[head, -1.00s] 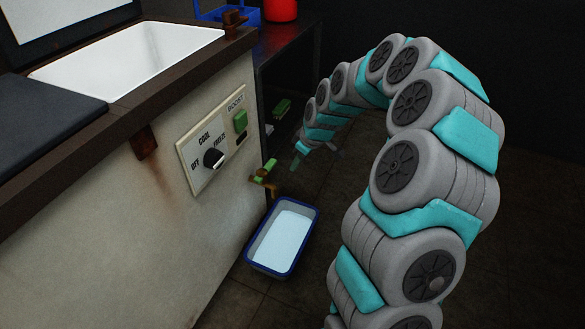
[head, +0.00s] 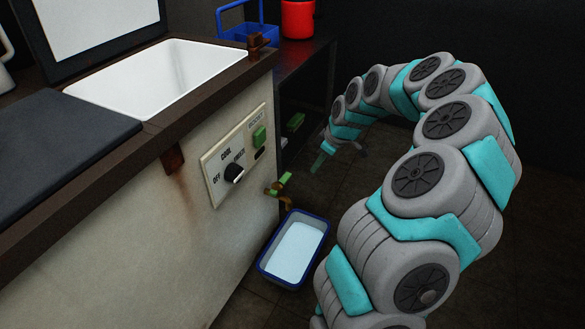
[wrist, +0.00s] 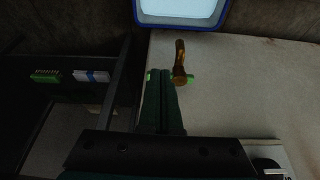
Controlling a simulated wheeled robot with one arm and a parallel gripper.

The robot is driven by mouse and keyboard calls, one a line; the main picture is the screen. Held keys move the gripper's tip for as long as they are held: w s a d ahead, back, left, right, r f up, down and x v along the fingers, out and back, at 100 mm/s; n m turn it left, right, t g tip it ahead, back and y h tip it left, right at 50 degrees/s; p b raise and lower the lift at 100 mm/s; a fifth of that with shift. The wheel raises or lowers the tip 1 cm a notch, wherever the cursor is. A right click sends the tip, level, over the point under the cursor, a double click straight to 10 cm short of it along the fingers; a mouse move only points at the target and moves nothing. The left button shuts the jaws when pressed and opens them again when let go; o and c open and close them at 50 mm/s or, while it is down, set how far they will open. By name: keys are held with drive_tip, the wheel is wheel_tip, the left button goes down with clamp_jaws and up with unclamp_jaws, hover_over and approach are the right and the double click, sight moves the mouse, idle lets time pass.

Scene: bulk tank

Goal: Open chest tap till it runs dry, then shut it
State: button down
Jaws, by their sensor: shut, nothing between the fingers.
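The chest (head: 130,215) is a white, rust-stained box with a dark rim on the left of the head view. Its brass tap (head: 284,200) with a green handle (head: 285,179) sits low near the right corner. In the wrist view the handle (wrist: 191,78) lies crosswise to the tap (wrist: 180,58), partly hidden by my fingers. My gripper (head: 317,165) is shut and empty, right of the tap in the head view. In the wrist view my fingers (wrist: 162,72) lie close beside it; contact is unclear. A blue tray (head: 262,268) holding pale liquid stands below. No stream is discernible.
Floor right of the tray is clear.

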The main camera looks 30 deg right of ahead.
drive_tip(key=w+a+f, duration=0.4)
drive_tip(key=w+f, duration=0.2)
drive_tip(key=f, duration=0.2)
drive_tip(key=shift+f, duration=0.2)
idle(0.3)
